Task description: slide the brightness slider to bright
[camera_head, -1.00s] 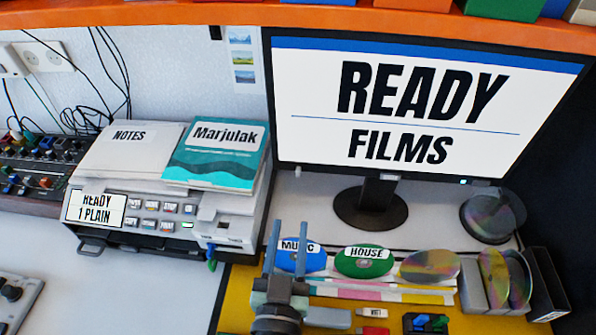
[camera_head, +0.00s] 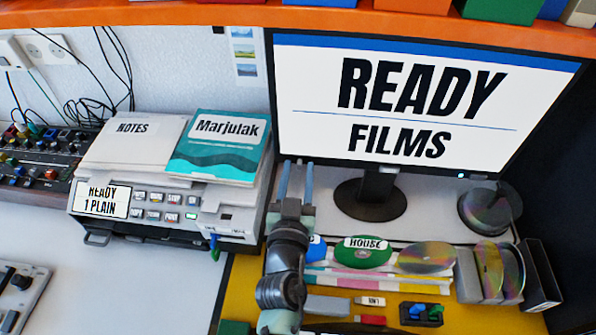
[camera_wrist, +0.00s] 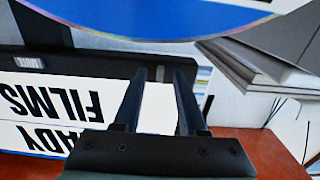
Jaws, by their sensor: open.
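I cannot make out a labelled brightness slider in either view. The monitor (camera_head: 425,60) reads "READY FILMS" and has a small light spot (camera_head: 460,176) on its lower bezel. The monitor shows upside down in the wrist view (camera_wrist: 100,92), with a small pale marking (camera_wrist: 30,62) on its dark bezel. My gripper (camera_head: 297,165) is open and empty, its fingers apart and pointing toward the back, left of the monitor stand and right of the printer.
The printer (camera_head: 160,212) carries papers and a teal book (camera_head: 220,150). A mixer (camera_head: 42,160) and a grey panel with a black knob (camera_head: 18,285) are at left. An orange shelf (camera_head: 300,17) runs overhead.

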